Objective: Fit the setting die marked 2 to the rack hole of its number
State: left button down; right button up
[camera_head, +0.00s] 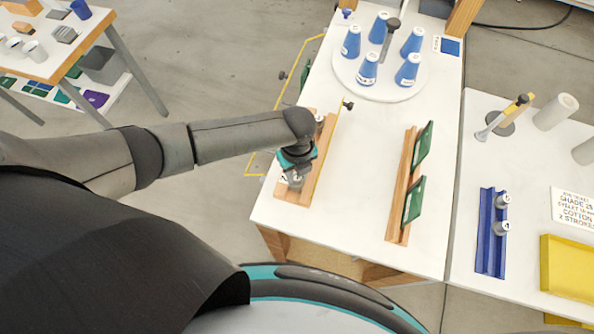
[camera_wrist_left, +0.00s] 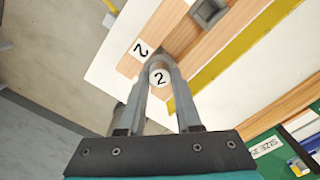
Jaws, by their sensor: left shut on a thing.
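The setting die marked 2 (camera_wrist_left: 159,77) is a small grey piece with a round white top, seen between the fingertips in the left wrist view. My left gripper (camera_wrist_left: 160,78) is shut on it; the gripper also shows in the head view (camera_head: 294,181), over the near end of the wooden rack (camera_head: 284,194). In the left wrist view the die is right beside the square white label 2 (camera_wrist_left: 142,49) on the rack (camera_wrist_left: 185,28). The hole is hidden under the die and fingers, so I cannot tell whether the die is in it. My right gripper is not in view.
A wooden holder with green boards (camera_head: 405,185) stands to the right. A round white turntable (camera_head: 345,80) bears several blue cones. The table's middle is clear.

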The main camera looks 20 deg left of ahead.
aim_at(297, 177)
pick_arm(q)
jog(key=shift+f, duration=0.35)
jog(key=c, duration=0.5)
grip_release()
jog(key=shift+r, duration=0.1)
jog(key=shift+r+p, duration=1.3)
jog(key=shift+r, duration=0.1)
jog(key=shift+r+p, duration=0.65)
jog(key=shift+r, duration=0.5)
jog(key=shift+f, duration=0.1)
